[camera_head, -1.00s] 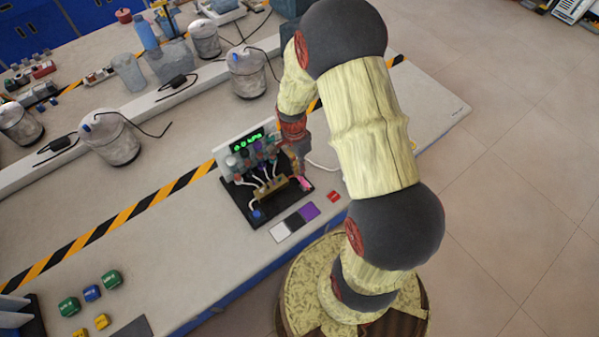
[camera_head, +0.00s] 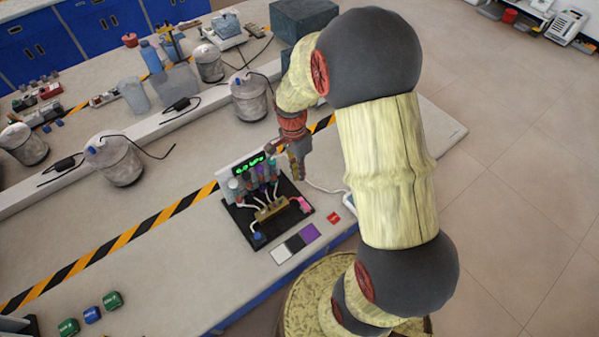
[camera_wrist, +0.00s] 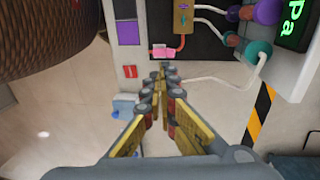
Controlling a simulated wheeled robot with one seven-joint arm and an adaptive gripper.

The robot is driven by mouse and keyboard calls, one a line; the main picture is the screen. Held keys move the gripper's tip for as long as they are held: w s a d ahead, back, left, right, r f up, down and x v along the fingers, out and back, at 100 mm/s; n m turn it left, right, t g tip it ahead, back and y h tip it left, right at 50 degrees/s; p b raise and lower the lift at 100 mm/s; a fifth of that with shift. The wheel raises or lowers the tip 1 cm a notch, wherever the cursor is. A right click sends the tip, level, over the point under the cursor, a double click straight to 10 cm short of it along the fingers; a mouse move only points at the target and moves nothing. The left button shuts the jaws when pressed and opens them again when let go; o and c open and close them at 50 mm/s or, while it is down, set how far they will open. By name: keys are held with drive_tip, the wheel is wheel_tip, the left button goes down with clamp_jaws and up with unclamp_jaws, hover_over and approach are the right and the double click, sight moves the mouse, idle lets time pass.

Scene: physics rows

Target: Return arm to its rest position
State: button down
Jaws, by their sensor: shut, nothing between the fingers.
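My gripper (camera_head: 298,172) hangs above the bench at the right rear of a small device on a black base (camera_head: 242,224). It also shows in the wrist view (camera_wrist: 163,72), with its fingertips together and nothing between them. The device carries a green lit display (camera_head: 249,163), several coloured knobs, white tubes and a brass block (camera_head: 271,210). A pink piece (camera_head: 304,204) sits at the block's right end and also shows in the wrist view (camera_wrist: 163,51), just beyond my fingertips in the picture. My fingers look apart from the device.
A red tag (camera_head: 333,217) and a white, black and purple card (camera_head: 296,244) lie at the bench's front edge. Several jars, such as one behind the device (camera_head: 249,96), stand at the back. Green and blue blocks (camera_head: 92,315) lie at lower left. A dark box (camera_head: 303,18) stands behind my arm.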

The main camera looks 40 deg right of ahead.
idle(0.3)
drive_tip(key=s+a+r+n+t+b, duration=0.3)
drive_tip(key=s+a+r+n, duration=0.3)
drive_tip(key=r+n, duration=0.2)
drive_tip(key=s+a+r+n+t+b, duration=0.4)
drive_tip(key=s+a+r+n, duration=0.2)
drive_tip(key=r+n, duration=0.3)
wheel_tip(320, 180, up, 4)
drive_tip(key=shift+s+a+f+n, duration=0.1)
drive_tip(key=shift+s+a+n, duration=0.25)
drive_tip(key=shift+s, duration=0.3)
idle(0.7)
